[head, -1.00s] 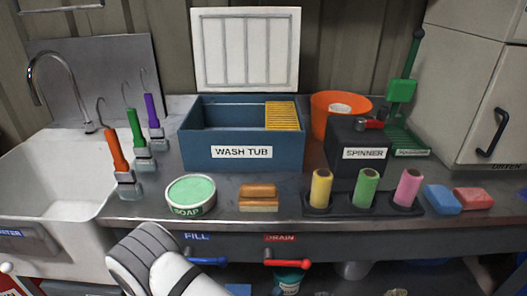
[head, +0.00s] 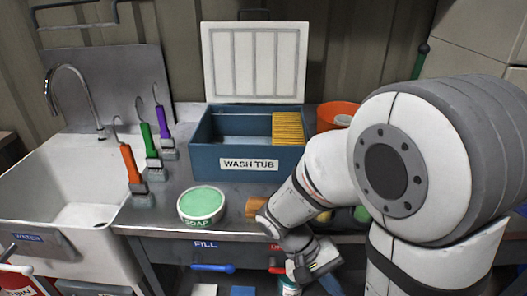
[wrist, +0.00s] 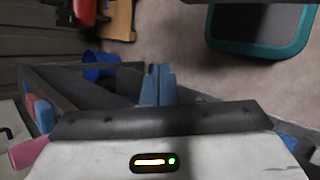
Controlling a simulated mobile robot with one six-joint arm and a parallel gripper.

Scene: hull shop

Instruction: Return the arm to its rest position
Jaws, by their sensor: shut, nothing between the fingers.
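My arm fills the right half of the head view and bends down in front of the bench. My gripper (wrist: 158,84) shows in the wrist view with its two bluish fingers together and nothing between them. In the head view its end hangs low, in front of the bench edge near the red drain handle. My arm hides most of the spinner, the coloured rolls and the sponges there.
The wash tub (head: 249,165), soap tin (head: 201,205) and sink (head: 60,190) stand clear on the left. An orange block (head: 256,206) sits close beside my wrist. The wrist view shows a pink roll (wrist: 29,151), a blue bin (wrist: 101,66) and a teal-edged mat (wrist: 262,28).

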